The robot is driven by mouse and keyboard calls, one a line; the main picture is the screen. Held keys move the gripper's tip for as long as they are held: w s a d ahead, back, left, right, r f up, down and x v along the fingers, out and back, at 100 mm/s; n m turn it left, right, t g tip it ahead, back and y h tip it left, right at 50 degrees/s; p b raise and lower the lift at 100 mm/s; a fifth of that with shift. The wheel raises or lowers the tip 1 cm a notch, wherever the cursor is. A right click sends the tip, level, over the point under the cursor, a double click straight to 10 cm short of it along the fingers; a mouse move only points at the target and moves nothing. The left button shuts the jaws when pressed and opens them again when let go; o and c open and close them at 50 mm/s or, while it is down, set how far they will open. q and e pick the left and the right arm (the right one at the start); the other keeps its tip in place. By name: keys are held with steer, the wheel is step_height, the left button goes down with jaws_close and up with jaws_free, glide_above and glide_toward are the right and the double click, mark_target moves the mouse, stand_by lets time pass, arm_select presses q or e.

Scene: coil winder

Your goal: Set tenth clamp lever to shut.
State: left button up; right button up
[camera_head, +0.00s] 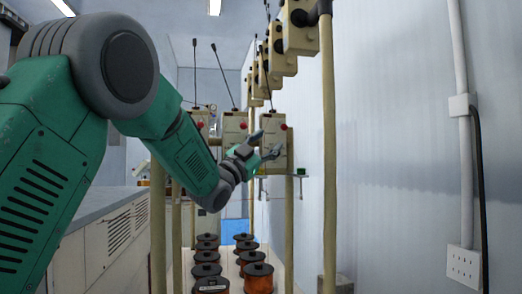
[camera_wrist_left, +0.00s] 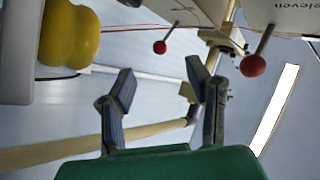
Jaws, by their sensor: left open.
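My left gripper (camera_head: 267,144) is open and empty, in front of the right box. In the left wrist view its fingers (camera_wrist_left: 162,82) are spread apart with nothing between them. One red-ball lever (camera_wrist_left: 160,47) appears beyond the gap between the fingers, apart from them. Another red-ball lever (camera_wrist_left: 253,66) is to the right, near a panel marked "eleven" (camera_wrist_left: 293,5). The other lever's label is not readable. My right gripper is out of view.
Several copper-coloured spools (camera_head: 258,276) stand in two rows below the boxes. Beige posts (camera_head: 328,150) rise around the frame, and more boxes (camera_head: 299,30) hang above. A yellow rounded object (camera_wrist_left: 70,35) is at the wrist view's upper left.

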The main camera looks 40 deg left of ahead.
arm_select(q)
steer(key=v, duration=0.3)
steer(key=shift+s+f, duration=0.2)
steer(key=shift+f, duration=0.05)
stand_by(0.4)
